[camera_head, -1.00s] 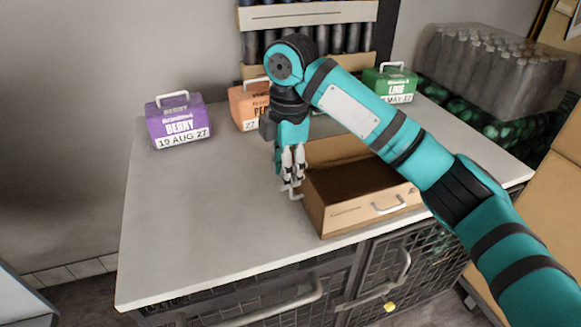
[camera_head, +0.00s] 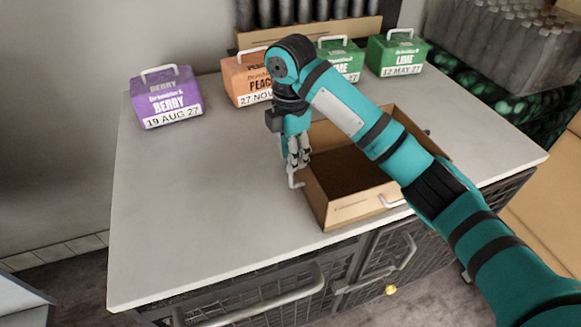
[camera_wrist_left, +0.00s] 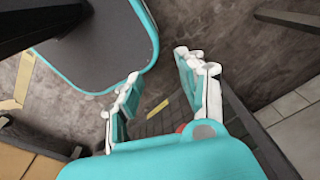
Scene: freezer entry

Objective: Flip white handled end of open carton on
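The open carton (camera_head: 345,211) is a brown, open-topped box standing upright on the white counter, with a dark, empty-looking interior. One white handle (camera_head: 294,180) shows at its left end and another (camera_head: 392,203) on its front side, partly behind my right arm. My right gripper (camera_head: 300,165) points down at the carton's left end, its fingers close together just above the left handle. Whether they grip the handle is too small to tell. My left gripper (camera_wrist_left: 157,65) has its fingers spread, nothing between them, over the floor in the left wrist view; it is outside the head view.
A purple BERRY carton (camera_head: 165,97), an orange PEACH carton (camera_head: 246,80) and two green LIME cartons (camera_head: 396,54) stand along the counter's back. Wrapped bottles (camera_head: 495,45) are at the back right. The counter (camera_head: 200,200) is clear on the left.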

